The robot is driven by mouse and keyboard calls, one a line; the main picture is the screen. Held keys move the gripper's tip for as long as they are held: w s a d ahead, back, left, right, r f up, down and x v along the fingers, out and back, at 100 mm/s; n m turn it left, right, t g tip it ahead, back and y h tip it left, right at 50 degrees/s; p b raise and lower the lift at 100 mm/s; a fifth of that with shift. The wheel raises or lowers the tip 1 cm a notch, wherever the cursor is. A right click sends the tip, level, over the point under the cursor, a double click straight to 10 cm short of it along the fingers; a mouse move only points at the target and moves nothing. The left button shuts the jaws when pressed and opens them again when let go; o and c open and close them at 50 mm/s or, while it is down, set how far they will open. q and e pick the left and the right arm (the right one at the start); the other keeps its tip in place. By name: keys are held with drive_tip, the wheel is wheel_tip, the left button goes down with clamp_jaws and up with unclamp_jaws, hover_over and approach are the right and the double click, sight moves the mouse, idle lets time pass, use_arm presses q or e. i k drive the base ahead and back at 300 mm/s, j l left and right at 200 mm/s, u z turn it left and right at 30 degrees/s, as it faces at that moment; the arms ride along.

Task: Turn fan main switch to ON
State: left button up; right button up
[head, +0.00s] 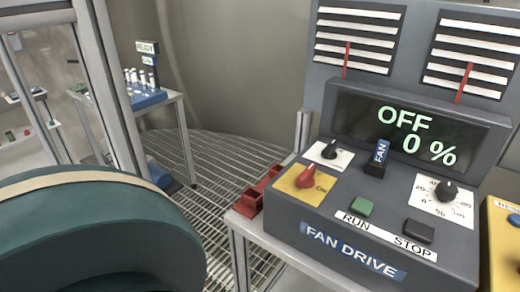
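The fan drive box (285,223) is a grey console on a stand at the right, labelled FAN DRIVE on its front. A red rotary knob (305,178) sits on a yellow plate (290,186) at the left of its sloped top. An ON label (321,186) shows beside the knob; the knob's exact setting is too small to tell. The display (410,132) reads OFF and 0 %. Neither of my grippers is in view.

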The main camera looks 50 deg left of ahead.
sight(306, 180)
drive_tip(key=u, duration=1.15)
